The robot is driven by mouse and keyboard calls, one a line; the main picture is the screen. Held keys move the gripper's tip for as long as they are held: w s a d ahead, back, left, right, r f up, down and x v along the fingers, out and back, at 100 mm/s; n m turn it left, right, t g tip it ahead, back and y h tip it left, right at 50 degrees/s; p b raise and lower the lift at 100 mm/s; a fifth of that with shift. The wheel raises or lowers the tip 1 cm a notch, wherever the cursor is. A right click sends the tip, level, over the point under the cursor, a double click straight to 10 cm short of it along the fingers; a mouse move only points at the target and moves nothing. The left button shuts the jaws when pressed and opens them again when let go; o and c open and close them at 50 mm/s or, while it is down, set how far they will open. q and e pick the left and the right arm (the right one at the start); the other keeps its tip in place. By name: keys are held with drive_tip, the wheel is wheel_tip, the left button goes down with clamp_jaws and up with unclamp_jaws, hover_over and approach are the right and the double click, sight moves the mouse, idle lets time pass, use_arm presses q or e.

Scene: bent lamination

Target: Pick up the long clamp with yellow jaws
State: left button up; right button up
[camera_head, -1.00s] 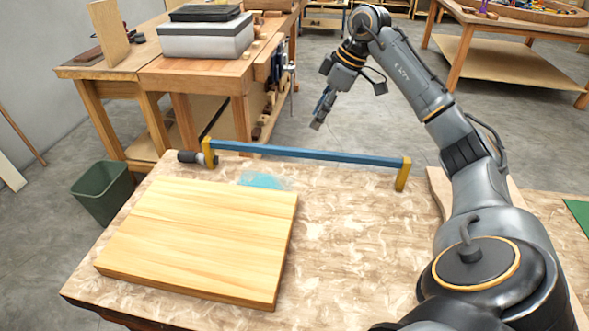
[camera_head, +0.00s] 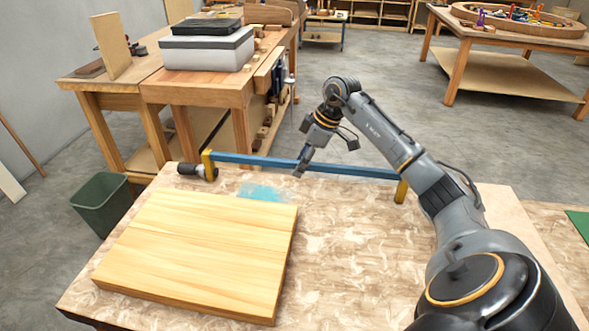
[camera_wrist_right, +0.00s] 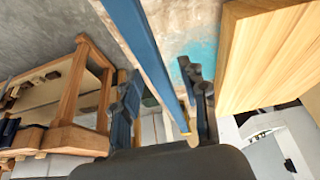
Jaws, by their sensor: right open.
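The long clamp (camera_head: 255,160) has a blue bar, a yellow jaw near each end and a dark handle at its left end. It lies along the far edge of the work table, beyond the wooden board. My right gripper (camera_head: 301,172) is open at the middle of the bar, covering a short piece of it. In the right wrist view, the blue bar (camera_wrist_right: 145,45) runs between the two fingers of the right gripper (camera_wrist_right: 163,95). No grip on it shows, and I cannot tell how deep the bar sits between the fingers. My left gripper is not in view.
A thick wooden board (camera_head: 200,245) lies on the near left of the table, and a blue paint patch (camera_head: 262,192) is between it and the clamp. A green bin (camera_head: 100,208) stands left of the table. A workbench (camera_head: 190,85) with a grey box stands behind.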

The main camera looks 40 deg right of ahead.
drive_tip(key=shift+x, duration=1)
clamp_jaws()
drive_tip(key=shift+r, duration=0.1)
drive_tip(key=shift+r, duration=0.1)
